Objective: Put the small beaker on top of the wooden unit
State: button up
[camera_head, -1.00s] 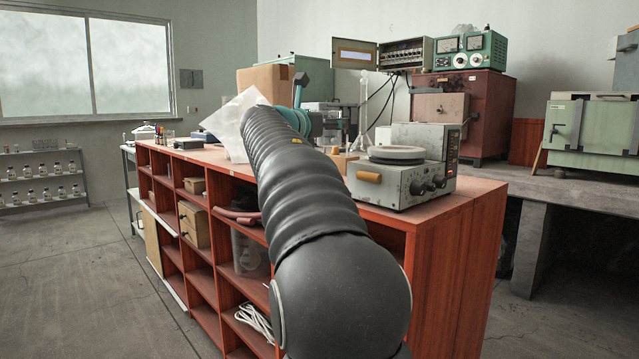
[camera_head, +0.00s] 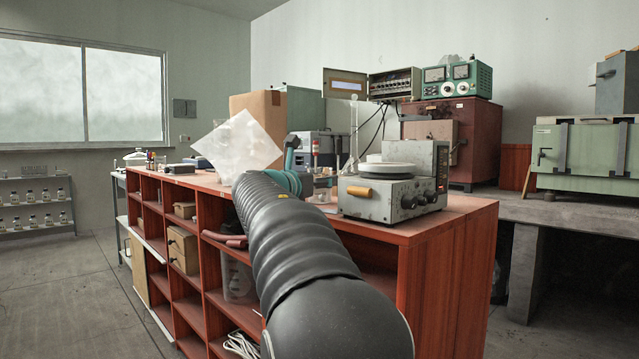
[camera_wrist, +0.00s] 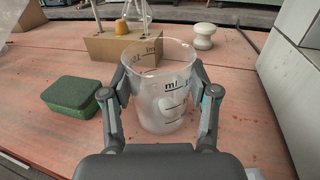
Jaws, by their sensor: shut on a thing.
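The clear small beaker (camera_wrist: 163,108) with dark markings stands upright between the fingers of my gripper (camera_wrist: 163,92) in the wrist view. The gripper is shut on its sides. The red-brown wooden unit (camera_head: 440,280) is an open shelf unit in the head view. Its top (camera_wrist: 60,140) lies under the beaker in the wrist view. I cannot tell whether the beaker's base touches that top. In the head view my arm hides most of the gripper, and the beaker cannot be made out clearly.
A grey instrument (camera_head: 390,195) stands on the right. A pale sheet (camera_head: 238,145) rises left of my arm.

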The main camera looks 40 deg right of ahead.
jog(key=shift+f, duration=0.15)
jog(key=o, duration=1.3)
jog(key=shift+r, duration=0.25)
jog(key=v, duration=1.2)
